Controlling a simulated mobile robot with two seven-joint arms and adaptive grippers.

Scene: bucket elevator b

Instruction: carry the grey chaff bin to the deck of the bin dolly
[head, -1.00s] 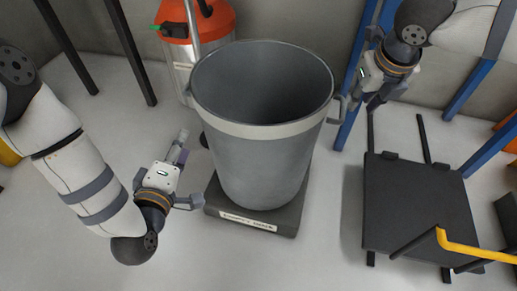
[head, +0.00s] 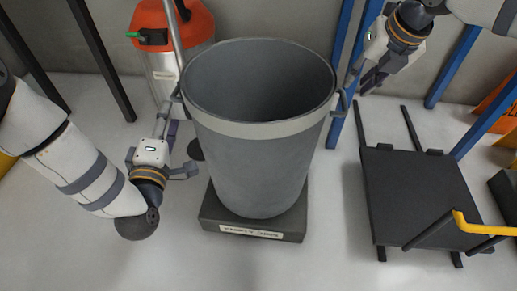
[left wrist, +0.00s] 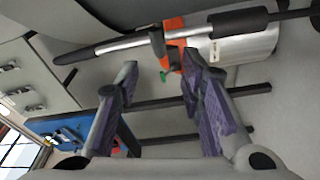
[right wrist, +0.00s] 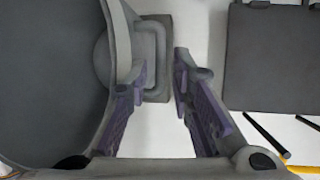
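The grey chaff bin (head: 262,165) stands upright on a low dark labelled base (head: 290,226) in the head view. It has a loop handle on its right side (head: 341,100). My left gripper (head: 180,140) is open and empty beside the bin's left wall; its spread fingers also show in the left wrist view (left wrist: 160,68). My right gripper (head: 364,80) is open, just right of and above the right handle. In the right wrist view its fingers (right wrist: 162,65) are apart, with the handle (right wrist: 157,50) ahead between them. The bin dolly's dark deck (head: 420,195) is empty, to the right.
A red-topped metal canister (head: 165,65) with an upright tube stands behind the bin on the left. Blue posts (head: 343,80) rise behind on the right. The dolly has a yellow bar (head: 485,227) at its front right. Clear floor lies in front.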

